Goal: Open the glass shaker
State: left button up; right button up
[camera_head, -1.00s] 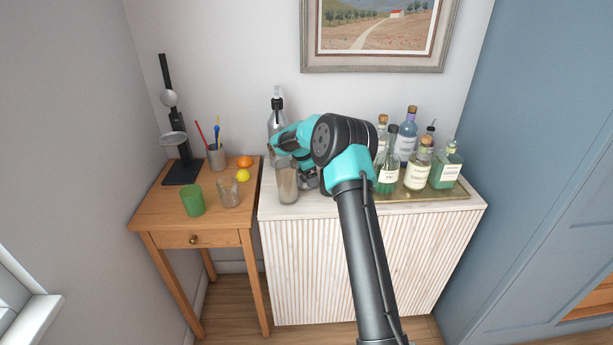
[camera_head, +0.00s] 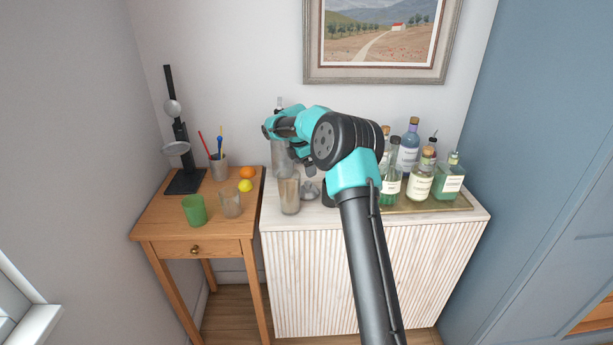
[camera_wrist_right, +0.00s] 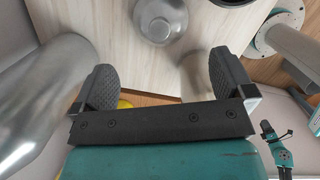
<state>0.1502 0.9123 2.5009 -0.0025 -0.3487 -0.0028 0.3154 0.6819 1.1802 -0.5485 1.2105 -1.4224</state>
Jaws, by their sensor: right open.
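The glass shaker (camera_head: 289,193) stands upright on the pale cabinet, open at the top. A small domed metal piece, apparently its lid (camera_head: 310,192), sits on the cabinet just right of it; it also shows in the right wrist view (camera_wrist_right: 160,18). My right gripper (camera_wrist_right: 165,85) is open and empty above the cabinet, its fingers apart and touching nothing. What seems to be the shaker's glass (camera_wrist_right: 195,68) is partly behind one finger. A small teal arm part at the wrist view's lower right seems to be my left arm.
A tall siphon-like bottle (camera_head: 278,155) stands behind the shaker, close to my right arm. Several bottles crowd the brass tray (camera_head: 440,205) at right. The wooden side table (camera_head: 165,218) holds a green cup (camera_head: 194,210), a clear glass (camera_head: 231,204) and fruit.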

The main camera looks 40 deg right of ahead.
jog(key=shift+a+r, duration=0.15)
jog(key=shift+r, duration=0.85)
